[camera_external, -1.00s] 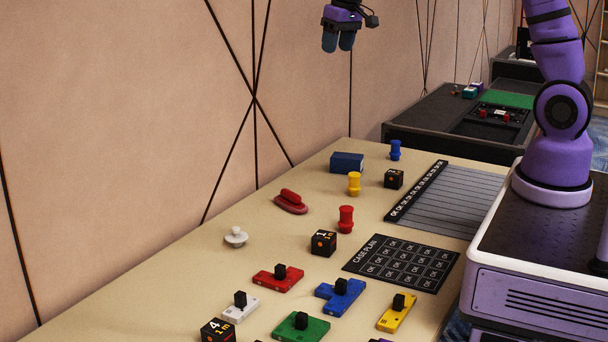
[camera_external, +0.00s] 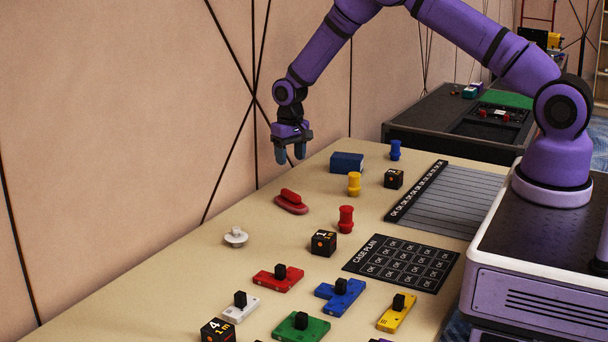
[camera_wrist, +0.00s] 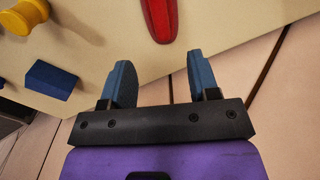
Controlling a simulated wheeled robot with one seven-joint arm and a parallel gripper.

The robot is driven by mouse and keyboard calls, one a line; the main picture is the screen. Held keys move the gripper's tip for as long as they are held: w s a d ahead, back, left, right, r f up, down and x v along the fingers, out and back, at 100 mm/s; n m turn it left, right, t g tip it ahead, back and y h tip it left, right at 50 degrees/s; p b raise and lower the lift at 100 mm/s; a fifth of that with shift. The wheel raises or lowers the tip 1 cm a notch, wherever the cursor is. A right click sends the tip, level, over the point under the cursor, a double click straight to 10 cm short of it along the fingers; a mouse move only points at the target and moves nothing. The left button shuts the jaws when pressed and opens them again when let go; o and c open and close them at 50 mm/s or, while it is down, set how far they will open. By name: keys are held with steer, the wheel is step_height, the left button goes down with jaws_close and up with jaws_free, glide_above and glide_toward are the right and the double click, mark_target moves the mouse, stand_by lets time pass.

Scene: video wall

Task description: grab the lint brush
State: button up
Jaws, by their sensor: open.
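The red lint brush (camera_external: 291,202), an oval pad with a raised handle, lies on the table near the wall-side edge. Part of it also shows at the top of the wrist view (camera_wrist: 160,18), ahead of the fingers and slightly right of the gap's left finger. My gripper (camera_external: 291,154) is open and empty, pointing down above and behind the brush in the outside view. Its two blue fingers (camera_wrist: 158,85) are apart, with nothing between them, and do not touch the brush.
A blue box (camera_external: 347,162), a yellow spool (camera_external: 354,184), a red spool (camera_external: 346,219) and a blue spool (camera_external: 395,150) stand nearby. A white knobbed piece (camera_external: 236,237) sits in front of the brush. The wall runs close along the table (camera_external: 200,265).

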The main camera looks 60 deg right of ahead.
mark_target(290, 192)
step_height(290, 192, down, 12)
steer(key=shift+r, duration=0.2)
steer(key=c, duration=0.9)
